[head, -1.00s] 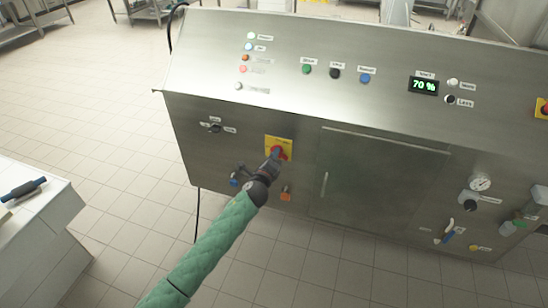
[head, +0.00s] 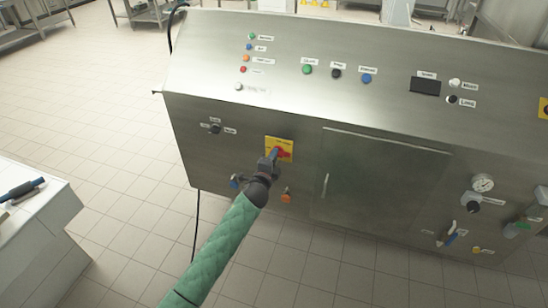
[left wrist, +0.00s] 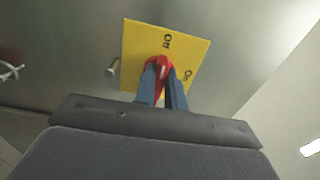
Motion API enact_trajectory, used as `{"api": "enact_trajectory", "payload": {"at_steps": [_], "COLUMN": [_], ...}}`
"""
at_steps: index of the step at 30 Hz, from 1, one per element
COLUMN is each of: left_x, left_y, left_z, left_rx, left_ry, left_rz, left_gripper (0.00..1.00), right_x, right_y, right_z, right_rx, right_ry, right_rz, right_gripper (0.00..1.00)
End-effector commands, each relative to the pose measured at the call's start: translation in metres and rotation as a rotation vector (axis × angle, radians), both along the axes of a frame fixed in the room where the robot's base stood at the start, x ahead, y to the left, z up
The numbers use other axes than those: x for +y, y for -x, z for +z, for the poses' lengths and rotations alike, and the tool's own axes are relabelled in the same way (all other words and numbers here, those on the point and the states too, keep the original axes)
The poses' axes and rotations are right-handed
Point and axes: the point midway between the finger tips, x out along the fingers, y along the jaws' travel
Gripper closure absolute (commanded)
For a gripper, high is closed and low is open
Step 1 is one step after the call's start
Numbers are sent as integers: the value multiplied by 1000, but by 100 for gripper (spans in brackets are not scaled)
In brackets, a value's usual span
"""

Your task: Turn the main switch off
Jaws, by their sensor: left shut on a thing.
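The main switch is a red knob (left wrist: 158,66) on a yellow plate (head: 287,143) on the front of the steel machine. In the left wrist view the yellow plate (left wrist: 190,48) carries the words Off and On, and the red knob lies between my fingers, its tip toward the Off word. My left gripper (head: 275,155) is shut on the red knob; its fingers also show in the left wrist view (left wrist: 162,84). Part of the knob is hidden by the fingers. The display (head: 425,86) on the top panel is dark. My right gripper is not in view.
Around the switch are a black selector (head: 215,129) to the left, an orange knob (head: 286,196) below, and a door with a handle (head: 325,185) to the right. A white counter (head: 35,230) stands at the left. The floor between is clear.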

Motion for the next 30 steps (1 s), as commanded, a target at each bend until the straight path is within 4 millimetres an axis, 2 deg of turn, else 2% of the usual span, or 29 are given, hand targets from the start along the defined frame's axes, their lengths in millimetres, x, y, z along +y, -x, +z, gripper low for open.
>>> {"api": "enact_trajectory", "payload": {"at_steps": [12, 13, 16, 26, 29, 30], "left_x": [1, 1, 1, 1, 4, 5], "left_y": [-1, 0, 0, 2, 9, 14], "left_z": [0, 0, 0, -1, -2, -3], "left_rx": [3, 3, 3, 3, 3, 3], "left_ry": [6, 6, 6, 5, 4, 4], "left_rz": [2, 2, 2, 1, 1, 1], "left_gripper": [100, 84, 66, 66, 66, 66], "right_x": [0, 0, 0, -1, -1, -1], "right_y": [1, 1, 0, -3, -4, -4], "right_z": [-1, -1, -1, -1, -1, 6], "right_rx": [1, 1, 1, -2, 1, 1], "right_ry": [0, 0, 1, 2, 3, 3], "right_rz": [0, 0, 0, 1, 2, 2], "right_gripper": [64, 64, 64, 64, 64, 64]}}
